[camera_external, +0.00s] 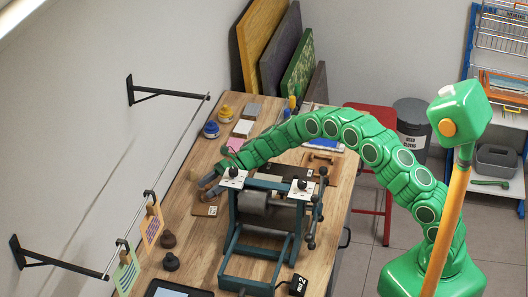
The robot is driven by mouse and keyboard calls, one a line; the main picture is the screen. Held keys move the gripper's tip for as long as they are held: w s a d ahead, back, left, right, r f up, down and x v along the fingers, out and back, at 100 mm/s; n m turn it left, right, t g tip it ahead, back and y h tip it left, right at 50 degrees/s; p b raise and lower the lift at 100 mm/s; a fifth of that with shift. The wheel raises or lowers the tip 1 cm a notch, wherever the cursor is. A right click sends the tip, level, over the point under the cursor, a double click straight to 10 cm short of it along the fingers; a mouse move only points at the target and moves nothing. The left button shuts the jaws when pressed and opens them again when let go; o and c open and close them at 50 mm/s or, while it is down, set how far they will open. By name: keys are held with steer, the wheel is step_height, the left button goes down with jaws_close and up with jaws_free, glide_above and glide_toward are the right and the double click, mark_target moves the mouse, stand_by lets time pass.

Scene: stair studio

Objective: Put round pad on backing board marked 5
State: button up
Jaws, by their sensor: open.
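My gripper (206,186) is at the left end of the green arm, low over the wooden table, left of the press. Its grey fingers are apart and look empty. A small brown board (204,210) lies on the table just below it in the picture; it has a dark mark that I cannot read. Two dark round pieces, one brown (168,240) and one darker (171,262), stand on the table at the lower left, apart from my gripper. Either could be the round pad; I cannot tell. No number 5 is legible.
A green-framed roller press (257,240) stands mid-table, right of my gripper. Orange (152,226) and green (126,272) cards hang from a wall rail. Jars (211,130) and flat pieces (243,128) lie at the back. A dark tablet (178,290) is at the front.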

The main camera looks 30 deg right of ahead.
steer(key=v, duration=1.1)
steer(key=shift+d, duration=0.35)
steer(key=shift+r, duration=0.1)
steer(key=s+d+r+n, duration=0.1)
steer(key=s+r, duration=0.1)
steer(key=s, duration=0.1)
steer(key=s+d+r+n+g+h, duration=0.1)
steer(key=s+r+n, duration=0.1)
steer(key=s+r, duration=0.1)
steer(key=s+d+r+n, duration=0.1)
steer(key=s+d+r, duration=0.1)
steer(key=s+r, duration=0.1)
steer(key=shift+s+d+n+g+h, duration=0.1)
steer(key=shift+s+n+g+h, duration=0.2)
steer(key=shift+n, duration=0.1)
steer(key=s+d+r+n+h, duration=0.1)
steer(key=s+d+r+n, duration=0.1)
steer(key=s+d, duration=0.15)
steer(key=s+d+r+n+g+h, duration=0.1)
steer(key=s+d+n, duration=0.1)
steer(key=s, duration=0.3)
steer(key=s+d+r+n+h, duration=0.1)
steer(key=s+d+r, duration=0.1)
steer(key=s+d, duration=0.15)
steer(key=s+d+n+h, duration=0.8)
steer(key=s+d, duration=1.8)
steer(key=s, duration=0.4)
steer(key=shift+d+t+h, duration=0.4)
steer(key=shift+r, duration=0.1)
